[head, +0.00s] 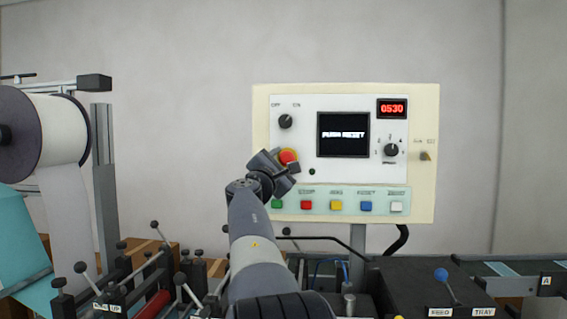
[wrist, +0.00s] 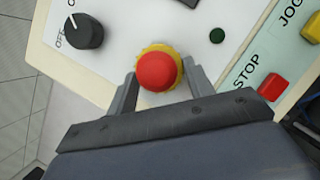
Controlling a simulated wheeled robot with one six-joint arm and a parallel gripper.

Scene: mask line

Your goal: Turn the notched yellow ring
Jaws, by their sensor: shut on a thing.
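The notched yellow ring (wrist: 176,87) sits around the base of a red mushroom button (wrist: 157,71) on the white panel face (head: 308,110). In the head view the red button (head: 289,156) shows just above my gripper, and little of the ring can be made out. My gripper (wrist: 163,82) has one finger on each side of the ring and is shut on it. The fingers reach the panel from below in the wrist view. The ring's lower edge is partly hidden behind the button.
An off/on knob (head: 285,121) is above left of the button. A row of coloured push buttons, including a red stop button (wrist: 272,87), lies close by. A dark screen (head: 343,135) is to the right. A paper roll (head: 45,130) stands at the far left.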

